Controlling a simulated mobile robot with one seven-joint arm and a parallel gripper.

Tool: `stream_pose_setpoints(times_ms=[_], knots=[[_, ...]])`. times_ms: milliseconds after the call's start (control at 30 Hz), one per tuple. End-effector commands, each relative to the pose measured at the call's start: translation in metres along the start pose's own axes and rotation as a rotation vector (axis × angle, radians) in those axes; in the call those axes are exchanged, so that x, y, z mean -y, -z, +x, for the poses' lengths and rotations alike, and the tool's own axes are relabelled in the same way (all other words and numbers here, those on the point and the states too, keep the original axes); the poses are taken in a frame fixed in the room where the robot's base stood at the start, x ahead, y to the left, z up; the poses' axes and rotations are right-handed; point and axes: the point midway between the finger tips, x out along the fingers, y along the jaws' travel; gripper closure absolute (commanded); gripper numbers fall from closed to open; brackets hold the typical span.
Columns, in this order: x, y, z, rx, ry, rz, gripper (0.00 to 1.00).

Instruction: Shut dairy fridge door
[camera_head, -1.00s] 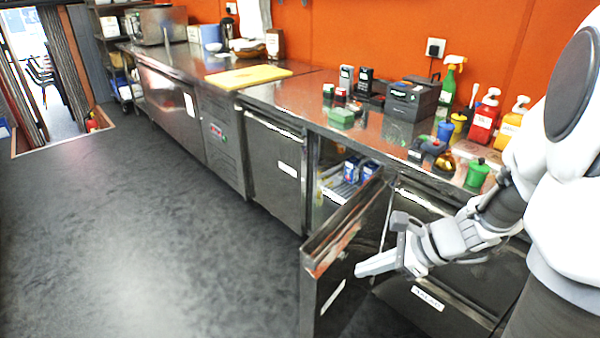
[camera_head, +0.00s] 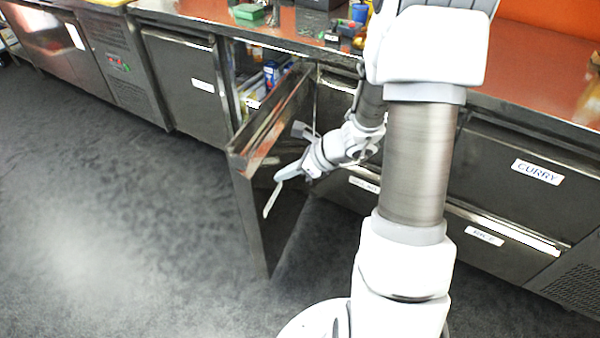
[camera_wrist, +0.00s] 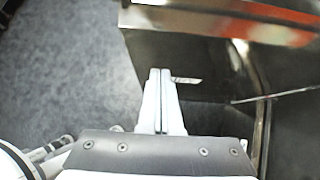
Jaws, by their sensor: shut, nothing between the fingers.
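The dairy fridge door (camera_head: 283,222) stands wide open, jutting out from the counter front into the floor space. Its outer face, with a white label, is turned to the right. The open compartment with cartons (camera_head: 271,74) is on the door's left. My gripper (camera_head: 278,178) is shut and empty, on the right side of the door close to its outer face, by the label. In the wrist view the closed fingers (camera_wrist: 159,74) point at the door (camera_wrist: 190,58) near the label; I cannot tell whether they touch it.
The steel counter (camera_head: 185,13) runs along the wall, with a green box (camera_head: 249,12) on top. Labelled drawers, one reading CURRY (camera_head: 537,171), are on the right. The dark floor (camera_head: 110,220) left of the door is clear.

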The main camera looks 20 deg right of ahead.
Motion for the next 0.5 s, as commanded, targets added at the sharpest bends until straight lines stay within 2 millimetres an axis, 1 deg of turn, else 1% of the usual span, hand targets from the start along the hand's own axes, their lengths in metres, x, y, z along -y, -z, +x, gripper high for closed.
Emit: stream_pose_setpoints(times_ms=[33,200,500], knots=[[0.000,-0.008,0.006,0.002,0.001,-0.006,1.00],[0.000,-0.021,0.018,0.002,0.001,-0.005,1.00],[0.001,-0.026,0.021,0.001,0.002,-0.002,1.00]])
